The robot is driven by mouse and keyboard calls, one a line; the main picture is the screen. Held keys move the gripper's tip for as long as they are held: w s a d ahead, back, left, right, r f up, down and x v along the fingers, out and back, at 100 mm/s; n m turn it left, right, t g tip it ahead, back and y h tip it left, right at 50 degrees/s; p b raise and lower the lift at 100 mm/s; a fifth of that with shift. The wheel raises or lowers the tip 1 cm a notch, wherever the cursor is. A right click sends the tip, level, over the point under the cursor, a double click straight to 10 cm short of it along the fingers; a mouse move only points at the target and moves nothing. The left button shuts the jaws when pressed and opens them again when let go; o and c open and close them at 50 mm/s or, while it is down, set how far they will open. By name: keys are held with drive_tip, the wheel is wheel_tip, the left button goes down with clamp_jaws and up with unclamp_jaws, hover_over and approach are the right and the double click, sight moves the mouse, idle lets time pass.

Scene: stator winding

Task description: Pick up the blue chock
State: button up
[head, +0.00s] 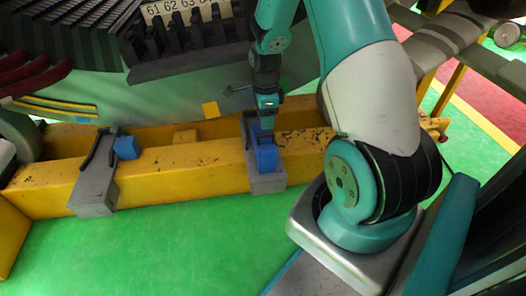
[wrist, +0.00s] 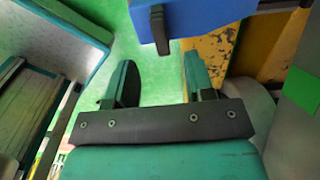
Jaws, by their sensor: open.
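A blue chock (head: 267,159) sits on the right grey block (head: 267,183) on the yellow beam, just below my gripper (head: 265,128) in the head view. In the wrist view a blue block (wrist: 205,20) with a dark tab (wrist: 159,30) fills the top, beyond the fingertips. My gripper (wrist: 158,75) shows two separated fingers with green floor between them and nothing held. In the head view the fingers are too small to tell whether they touch the chock.
The worn yellow beam (head: 160,178) runs across the front of the large grey stator (head: 100,45). A yellow tag (head: 210,109) is on the stator's lower face. Green floor (head: 160,250) in front of the beam is clear. My own arm covers the right of the head view.

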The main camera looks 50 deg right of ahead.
sight(266, 133)
wheel_tip(266, 133, down, 8)
drive_tip(key=b, duration=0.5)
drive_tip(key=shift+d, duration=0.1)
drive_tip(key=shift+r, duration=0.2)
clamp_jaws()
